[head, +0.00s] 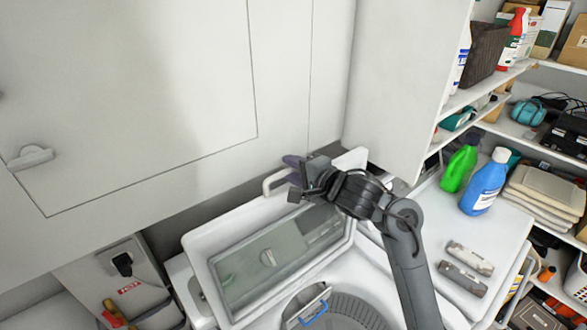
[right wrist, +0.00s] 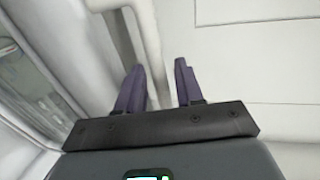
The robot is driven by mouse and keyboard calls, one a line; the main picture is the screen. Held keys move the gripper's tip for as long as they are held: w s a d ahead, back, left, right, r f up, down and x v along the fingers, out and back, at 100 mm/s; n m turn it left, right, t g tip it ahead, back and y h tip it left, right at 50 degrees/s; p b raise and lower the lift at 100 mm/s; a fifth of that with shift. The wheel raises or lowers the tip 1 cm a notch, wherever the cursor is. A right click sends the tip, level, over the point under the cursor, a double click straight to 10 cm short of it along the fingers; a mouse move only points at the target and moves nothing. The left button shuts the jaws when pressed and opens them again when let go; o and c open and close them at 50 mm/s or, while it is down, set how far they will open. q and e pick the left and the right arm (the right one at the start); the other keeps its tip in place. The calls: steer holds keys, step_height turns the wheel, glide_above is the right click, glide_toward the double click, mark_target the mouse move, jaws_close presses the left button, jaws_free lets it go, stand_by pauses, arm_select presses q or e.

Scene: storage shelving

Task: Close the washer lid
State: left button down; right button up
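The washer lid (head: 200,245) stands raised and tilted open, a white frame around a clear window. A white handle (head: 275,181) sticks out from its upper edge. The washer tub opening (head: 345,312) shows below the lid. My right gripper (head: 292,168) is at the lid's upper edge, close by the handle. My left gripper is not in view.
A white cabinet (head: 150,90) stands close behind the lid. To the right, a green bottle (head: 460,165), a blue bottle (head: 485,182) and folded towels (head: 545,195) stand on a white surface. Stocked shelves (head: 520,130) fill the far right. A bin with tools (head: 140,285) is at lower left.

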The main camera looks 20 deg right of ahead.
steer(key=shift+w, duration=0.15)
jaws_close()
stand_by(0.4)
